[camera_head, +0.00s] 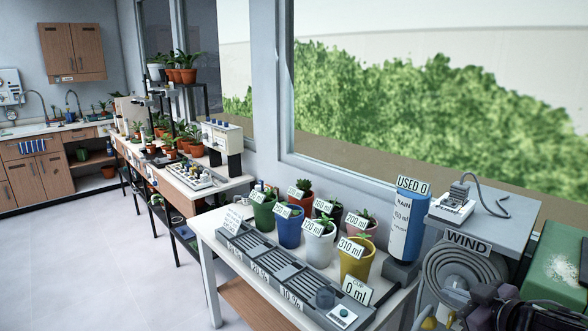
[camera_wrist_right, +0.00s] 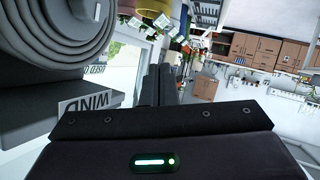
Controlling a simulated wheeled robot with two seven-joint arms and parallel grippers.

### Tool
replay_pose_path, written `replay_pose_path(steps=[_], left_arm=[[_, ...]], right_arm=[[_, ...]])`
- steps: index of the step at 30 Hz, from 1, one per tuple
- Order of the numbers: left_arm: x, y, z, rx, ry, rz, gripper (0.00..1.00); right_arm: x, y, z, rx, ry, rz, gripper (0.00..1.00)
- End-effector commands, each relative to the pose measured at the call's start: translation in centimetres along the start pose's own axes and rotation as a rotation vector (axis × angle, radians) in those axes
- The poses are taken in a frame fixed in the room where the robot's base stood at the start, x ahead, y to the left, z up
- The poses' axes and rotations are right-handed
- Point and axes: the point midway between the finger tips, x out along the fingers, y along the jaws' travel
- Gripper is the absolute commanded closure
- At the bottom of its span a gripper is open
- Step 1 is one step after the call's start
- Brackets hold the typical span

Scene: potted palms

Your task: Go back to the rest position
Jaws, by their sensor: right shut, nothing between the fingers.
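My right gripper (camera_head: 432,318) is low in the bottom right corner of the head view, in front of the grey cabinet with the WIND label (camera_head: 468,241) and its coiled hose (camera_head: 462,275). In the right wrist view its two dark fingers (camera_wrist_right: 158,86) are together with nothing between them. The hose coil also fills the upper left of that view (camera_wrist_right: 55,35), close beside the gripper. Whether they touch cannot be told. My left gripper does not show in either view.
A white table holds several labelled plant pots, among them a yellow one (camera_head: 355,262), a grey slotted tray (camera_head: 262,255) and a blue RAIN cylinder (camera_head: 407,222). A green box (camera_head: 556,265) stands at the far right. The floor (camera_head: 85,260) at left is clear.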

Motion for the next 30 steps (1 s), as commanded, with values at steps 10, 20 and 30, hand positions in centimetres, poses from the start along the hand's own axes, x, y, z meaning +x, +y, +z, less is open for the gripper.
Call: replay_pose_path(steps=[10,20,30], left_arm=[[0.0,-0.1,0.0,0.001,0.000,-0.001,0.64],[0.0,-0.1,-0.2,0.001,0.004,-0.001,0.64],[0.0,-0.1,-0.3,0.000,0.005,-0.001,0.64]], right_arm=[[-1.8,-14.3,11.7,0.160,-0.449,0.181,1.00],[-7.5,-22.8,15.2,0.322,-0.777,0.071,1.00],[-7.0,-27.0,19.7,0.383,-0.909,-0.016,1.00]])
